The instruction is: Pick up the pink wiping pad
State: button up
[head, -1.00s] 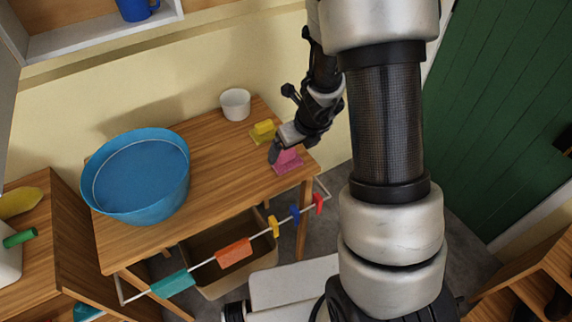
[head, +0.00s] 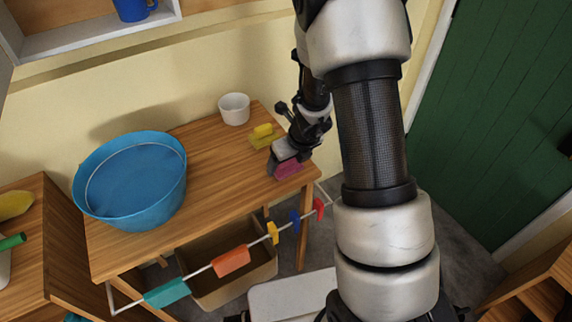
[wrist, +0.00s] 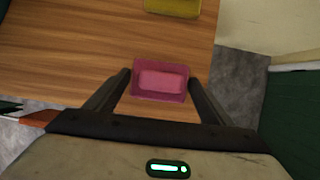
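The pink wiping pad (wrist: 161,81) lies flat on the wooden table near its right end, with a raised pink block handle on a darker pink base. In the head view the pad (head: 289,170) shows partly behind my gripper (head: 286,162). In the wrist view my gripper (wrist: 162,92) is open, with one finger on the left and one on the right of the pad. The fingers look apart from the pad's handle. I cannot tell how high the fingertips are above the table.
A yellow pad (head: 264,136) lies behind the pink one. A white cup (head: 234,108) stands at the back, and a blue basin (head: 132,180) at the left of the table (head: 215,185). A rail with coloured clips (head: 231,261) runs along the front. The table's right edge is close.

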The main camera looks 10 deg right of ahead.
jog(key=c, duration=0.6)
